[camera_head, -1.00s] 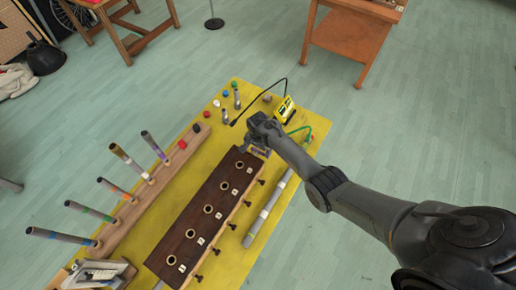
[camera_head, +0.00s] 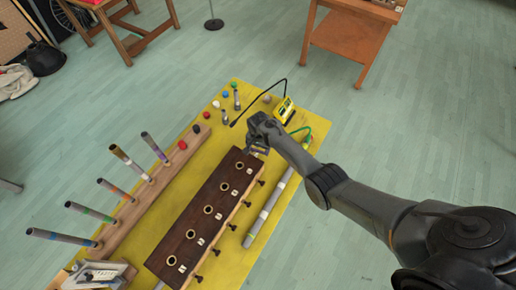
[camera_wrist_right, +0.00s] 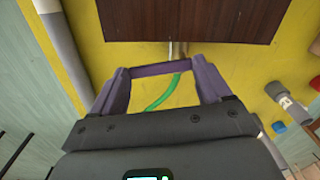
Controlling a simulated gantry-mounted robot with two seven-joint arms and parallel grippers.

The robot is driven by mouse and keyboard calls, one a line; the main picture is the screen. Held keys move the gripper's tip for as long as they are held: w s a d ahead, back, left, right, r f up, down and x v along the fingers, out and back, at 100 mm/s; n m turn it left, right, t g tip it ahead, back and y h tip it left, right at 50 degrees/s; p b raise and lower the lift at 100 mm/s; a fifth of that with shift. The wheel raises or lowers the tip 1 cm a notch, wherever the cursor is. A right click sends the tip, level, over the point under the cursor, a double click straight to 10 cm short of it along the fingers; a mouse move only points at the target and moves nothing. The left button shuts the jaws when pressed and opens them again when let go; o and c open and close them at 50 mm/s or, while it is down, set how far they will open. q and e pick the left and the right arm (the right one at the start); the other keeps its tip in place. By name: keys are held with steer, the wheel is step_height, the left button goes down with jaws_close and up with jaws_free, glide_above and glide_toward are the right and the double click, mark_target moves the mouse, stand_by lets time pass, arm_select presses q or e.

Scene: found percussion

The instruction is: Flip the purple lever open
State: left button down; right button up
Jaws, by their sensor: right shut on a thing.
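My right gripper (camera_head: 260,147) is at the far end of a long dark brown box (camera_head: 205,215). The right wrist view shows the gripper (camera_wrist_right: 163,80) with its two purple-grey fingers set wide apart. A thin purple bar (camera_wrist_right: 150,69) spans between their tips, and I take it to be the purple lever, shut between the fingers. Two small metal pieces show just beyond it at the box's edge (camera_wrist_right: 190,22). In the head view the lever is largely hidden by the gripper. My left gripper is not in view.
The box has several rings on top and knobs along its right side. A grey tube (camera_head: 268,208) lies to its right. A wooden rail (camera_head: 150,190) with upright tubes stands to its left. A yellow device (camera_head: 285,110) with a green cable is beyond the gripper.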

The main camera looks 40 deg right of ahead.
steer(key=w+n+b, duration=0.1)
steer(key=n, duration=0.3)
steer(key=w+d+n+b, duration=0.1)
steer(key=n, duration=0.4)
steer(key=w+n+b, duration=0.1)
steer(key=n, duration=0.4)
steer(key=shift+d+f, duration=0.1)
steer(key=shift+d, duration=0.15)
steer(key=shift+w+a+n+b, duration=0.15)
steer(key=shift+n+b, duration=0.15)
steer(key=shift+n, duration=0.5)
steer(key=o, duration=1)
steer(key=shift+r, duration=0.2)
